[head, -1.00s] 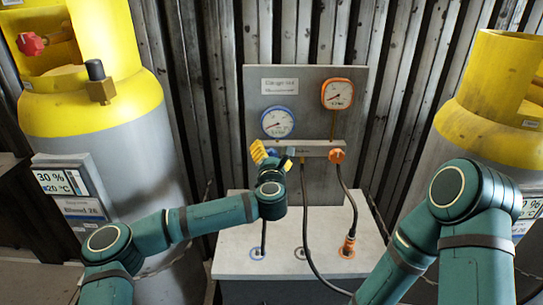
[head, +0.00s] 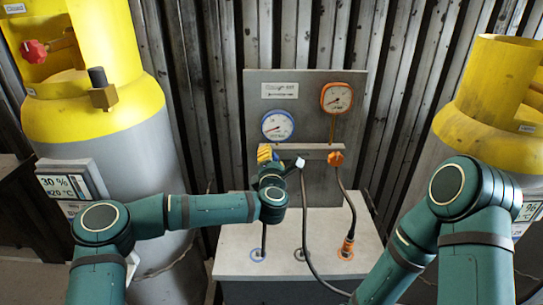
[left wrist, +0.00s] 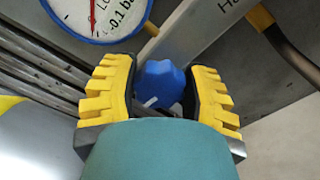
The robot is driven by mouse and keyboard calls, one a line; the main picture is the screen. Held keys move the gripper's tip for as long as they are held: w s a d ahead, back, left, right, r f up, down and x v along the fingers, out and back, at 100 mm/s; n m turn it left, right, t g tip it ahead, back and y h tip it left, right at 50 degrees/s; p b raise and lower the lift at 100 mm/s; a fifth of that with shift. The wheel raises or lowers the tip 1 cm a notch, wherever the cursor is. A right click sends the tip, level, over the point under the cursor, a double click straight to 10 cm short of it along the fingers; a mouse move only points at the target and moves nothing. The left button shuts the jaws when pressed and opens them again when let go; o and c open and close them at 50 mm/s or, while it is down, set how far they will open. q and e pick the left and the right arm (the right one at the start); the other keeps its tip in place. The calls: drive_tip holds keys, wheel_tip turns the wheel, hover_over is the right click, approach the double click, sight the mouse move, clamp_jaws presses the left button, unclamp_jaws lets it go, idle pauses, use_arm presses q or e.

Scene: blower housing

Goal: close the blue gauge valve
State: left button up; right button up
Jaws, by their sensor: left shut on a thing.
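The blue gauge valve is a faceted blue knob (left wrist: 160,84) with a white pointer mark, seen in the left wrist view. My left gripper (left wrist: 163,80) has its yellow ridged fingers on both sides of the knob and is shut on it. In the head view my left gripper (head: 267,154) is at the left end of the grey manifold bar (head: 317,151) and largely hides the knob. The blue-rimmed gauge (head: 278,126) is just above it. My right gripper is out of view; only links of my right arm show.
An orange-rimmed gauge (head: 336,98) and an orange valve knob (head: 336,158) are on the right of the panel. Dark hoses (head: 307,225) hang down to the grey box (head: 325,224). Yellow-topped cylinders stand at left (head: 100,125) and right (head: 499,75).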

use_arm(q)
drive_tip(key=m, duration=0.3)
drive_tip(key=shift+d+r+m, duration=0.1)
drive_tip(key=shift+r+m, duration=0.05)
drive_tip(key=shift+m, duration=0.25)
drive_tip(key=m, duration=0.3)
drive_tip(key=shift+m, duration=0.3)
drive_tip(key=m, duration=0.5)
drive_tip(key=shift+f+b, duration=0.2)
drive_tip(key=shift+b, duration=0.2)
drive_tip(key=shift+f+m+b, duration=0.15)
drive_tip(key=shift+m+b, duration=0.15)
drive_tip(key=shift+m, duration=2.2)
drive_tip(key=shift+f, duration=0.1)
drive_tip(key=o, duration=1.2)
drive_tip(key=shift+s, duration=0.1)
drive_tip(key=s, duration=1.2)
